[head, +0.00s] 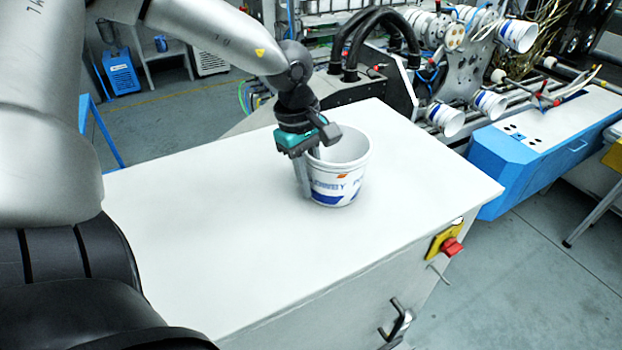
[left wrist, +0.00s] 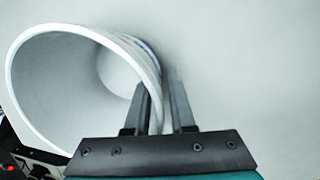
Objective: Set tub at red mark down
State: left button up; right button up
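The white tub (head: 350,160), with blue lettering and a small orange-red patch, is upright on the white cabinet top, right of its middle. No gap shows beneath it. My left gripper (head: 308,172) points down at its left rim, one finger inside and one outside. In the left wrist view the tub's rim (left wrist: 60,28) opens at the left, and its wall passes between the fingers of my left gripper (left wrist: 160,85). The fingers are a little apart; whether both press on the wall is unclear. No red mark shows on the surface. My right gripper is out of view.
The cabinet top (head: 210,230) is clear around the tub. A red knob on a yellow plate (head: 447,241) and a handle (head: 397,322) are on its front. Machinery holding similar tubs (head: 517,36) stands behind, with a blue-and-white unit (head: 545,140) at the right.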

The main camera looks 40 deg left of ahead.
pick_arm(q)
jog(key=shift+o, duration=0.7)
jog(key=shift+r, duration=0.1)
notch_tip(320, 180, up, 12)
jog(key=a+b, duration=0.1)
jog(key=shift+s+a, duration=0.25)
jog(key=shift+s, duration=0.15)
